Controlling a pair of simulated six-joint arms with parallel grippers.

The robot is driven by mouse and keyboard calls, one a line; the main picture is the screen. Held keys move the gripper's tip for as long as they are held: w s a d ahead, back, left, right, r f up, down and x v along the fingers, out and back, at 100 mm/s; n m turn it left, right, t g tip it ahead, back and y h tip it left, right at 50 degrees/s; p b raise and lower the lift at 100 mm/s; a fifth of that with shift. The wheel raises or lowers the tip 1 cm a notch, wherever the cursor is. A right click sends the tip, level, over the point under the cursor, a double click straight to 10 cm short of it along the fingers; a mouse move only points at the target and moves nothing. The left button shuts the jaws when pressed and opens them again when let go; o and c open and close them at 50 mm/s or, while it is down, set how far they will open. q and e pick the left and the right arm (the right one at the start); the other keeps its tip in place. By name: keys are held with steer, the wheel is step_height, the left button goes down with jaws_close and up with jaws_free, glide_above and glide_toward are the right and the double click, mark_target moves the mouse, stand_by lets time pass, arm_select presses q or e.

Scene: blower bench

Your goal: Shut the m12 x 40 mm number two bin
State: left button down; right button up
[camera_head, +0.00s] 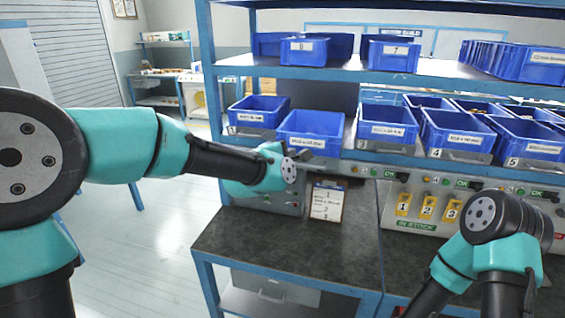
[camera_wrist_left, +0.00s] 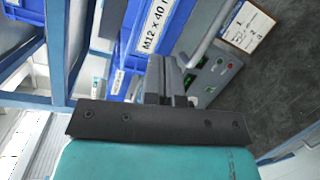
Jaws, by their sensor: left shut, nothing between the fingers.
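The M12 x 40 mm number two bin (camera_head: 310,131) is a blue open-topped bin on the middle shelf. It sits further forward than the number one bin on its left. In the left wrist view its labelled front (camera_wrist_left: 150,35) is close ahead of the fingers, with a grey handle bar (camera_wrist_left: 208,32) beside the label. My left gripper (camera_wrist_left: 168,78) is shut and empty, just in front of the bin at its handle side. I cannot tell whether the fingertips touch it. In the head view the left wrist hides most of this gripper. My right arm shows, but its gripper does not.
The number one bin (camera_head: 258,112) stands left of bin two. The number three bin (camera_head: 386,127) and number four bin (camera_head: 453,134) stand to its right. A clipboard (camera_head: 327,202) and a control panel (camera_head: 430,205) are below. The dark worktop (camera_head: 270,245) is clear.

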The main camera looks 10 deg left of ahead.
arm_select(q)
steer(key=s+a+f+n+t+y, duration=0.2)
steer(key=s+a+f+n+y, duration=0.2)
steer(key=n, duration=1.4)
step_height(320, 180, down, 2)
steer(key=s, duration=0.3)
steer(key=shift+a+f+t, duration=0.15)
steer(key=shift+a+t, duration=0.15)
steer(key=shift+t, duration=0.1)
steer(key=shift+w, duration=0.1)
steer(key=w+d, duration=0.2)
steer(key=w, duration=1.1)
steer(key=shift+w, duration=0.4)
steer(key=shift+w, duration=0.1)
